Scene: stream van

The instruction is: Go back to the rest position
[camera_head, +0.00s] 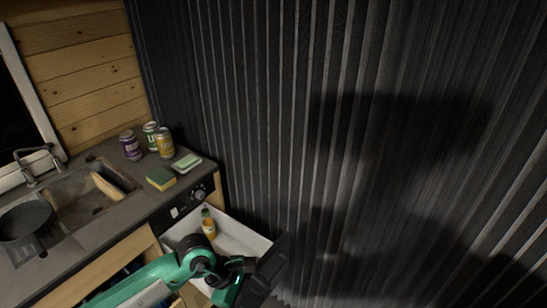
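My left gripper (268,268) is dark and sits at the end of my green arm, which comes in from the lower left. It is in front of the near end of an open white drawer (240,232). Its fingers blend into the dark background, so I cannot tell whether they are open or shut, and I see nothing held in it. My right gripper is not in view.
The drawer holds an orange bottle with a green cap (208,224). The counter carries three cans (164,143), a sponge (161,179), a soap dish (186,163), a pan (26,222) and a sink (72,204). A dark corrugated wall (350,120) fills the right side.

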